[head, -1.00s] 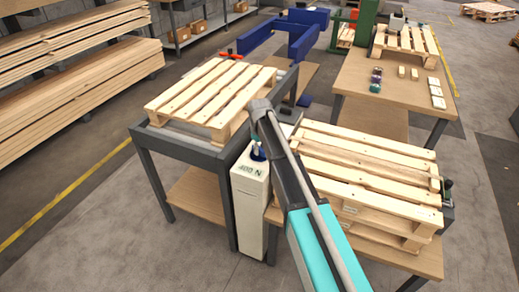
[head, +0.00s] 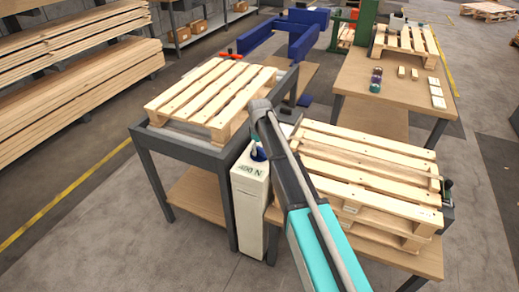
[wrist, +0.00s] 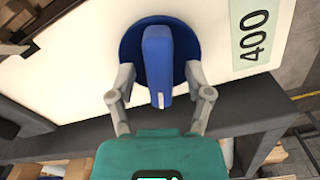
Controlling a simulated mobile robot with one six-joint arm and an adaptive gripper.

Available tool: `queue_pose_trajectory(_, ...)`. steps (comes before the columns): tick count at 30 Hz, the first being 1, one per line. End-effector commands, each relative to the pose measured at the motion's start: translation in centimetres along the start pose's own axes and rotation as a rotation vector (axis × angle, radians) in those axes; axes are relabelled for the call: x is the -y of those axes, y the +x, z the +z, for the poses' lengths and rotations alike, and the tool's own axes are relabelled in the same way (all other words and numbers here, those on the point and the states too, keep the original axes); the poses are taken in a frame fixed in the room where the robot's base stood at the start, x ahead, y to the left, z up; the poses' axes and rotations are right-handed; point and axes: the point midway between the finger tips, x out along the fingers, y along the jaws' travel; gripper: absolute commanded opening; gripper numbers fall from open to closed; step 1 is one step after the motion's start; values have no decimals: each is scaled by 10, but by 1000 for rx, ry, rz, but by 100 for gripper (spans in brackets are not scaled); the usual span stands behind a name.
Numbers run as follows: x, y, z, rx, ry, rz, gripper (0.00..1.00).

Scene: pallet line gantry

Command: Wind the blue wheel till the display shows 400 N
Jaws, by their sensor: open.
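The blue wheel (wrist: 133,43) is a round disc with a raised blue grip bar across it, set in a white panel in the wrist view. A white mark shows at the bar's lower end. My gripper (wrist: 160,70) is open, one finger on each side of the bar, with gaps between. The pale green display (wrist: 254,36) beside the wheel reads 400; its unit is outside the wrist view. In the head view the display (head: 250,170) is small on the front of a white post, and the wheel (head: 258,153) is partly hidden by my arm.
A grey-framed table with a pallet (head: 210,92) stands left of the white post (head: 250,210). Stacked pallets (head: 365,165) lie close on the right. A wooden workbench (head: 385,90) stands behind. Grey floor is clear at front left.

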Motion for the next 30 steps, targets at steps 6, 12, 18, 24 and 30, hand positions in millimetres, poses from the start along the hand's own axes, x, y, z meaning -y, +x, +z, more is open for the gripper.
queue_pose_trajectory(6, 0, 0, 0, 0, -11, 0, 66)
queue_pose_trajectory(12, 0, 0, 0, 0, -63, 0, 66)
queue_pose_trajectory(18, 0, 0, 0, 0, -167, 0, 66)
queue_pose_trajectory(24, 0, 0, 0, 0, -299, 0, 66)
queue_pose_trajectory(30, 0, 0, 0, 0, -431, 0, 66)
